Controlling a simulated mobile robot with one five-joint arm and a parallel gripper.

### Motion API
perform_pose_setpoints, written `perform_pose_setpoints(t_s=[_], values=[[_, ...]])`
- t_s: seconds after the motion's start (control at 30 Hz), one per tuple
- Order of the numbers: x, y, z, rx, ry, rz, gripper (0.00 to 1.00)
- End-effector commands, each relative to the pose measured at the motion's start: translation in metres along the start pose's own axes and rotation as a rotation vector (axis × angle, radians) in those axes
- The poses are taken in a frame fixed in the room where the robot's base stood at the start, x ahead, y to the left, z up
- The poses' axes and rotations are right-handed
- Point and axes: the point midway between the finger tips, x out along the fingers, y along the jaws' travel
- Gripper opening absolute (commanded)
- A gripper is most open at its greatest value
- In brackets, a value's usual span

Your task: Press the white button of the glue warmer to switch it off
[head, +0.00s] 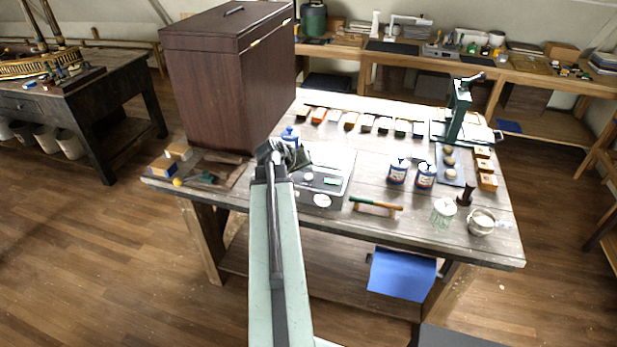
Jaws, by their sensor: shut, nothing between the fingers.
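A flat grey device with a dark front panel (307,196) lies on the table just right of my gripper; it may be the glue warmer. A white round spot (322,200) and a small green patch (332,181) show on it; I cannot tell which part is the white button. My gripper (284,156) is shut and empty at the end of my raised pale green arm. It overlaps the left side of the device in the view. I cannot tell whether it touches anything. My arm and gripper hide part of the device's left side.
A tall dark wooden box (228,85) stands behind and left of my gripper. A blue-capped jar (290,135) is close behind it.

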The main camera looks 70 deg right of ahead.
Motion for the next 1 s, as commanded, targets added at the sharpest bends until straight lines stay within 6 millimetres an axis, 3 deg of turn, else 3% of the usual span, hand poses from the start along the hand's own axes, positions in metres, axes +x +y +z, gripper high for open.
perform_pose_setpoints(t_s=[1.0], values=[[0.0073, -0.0046, 0.0053, 0.001, 0.000, 0.000, 0.00]])
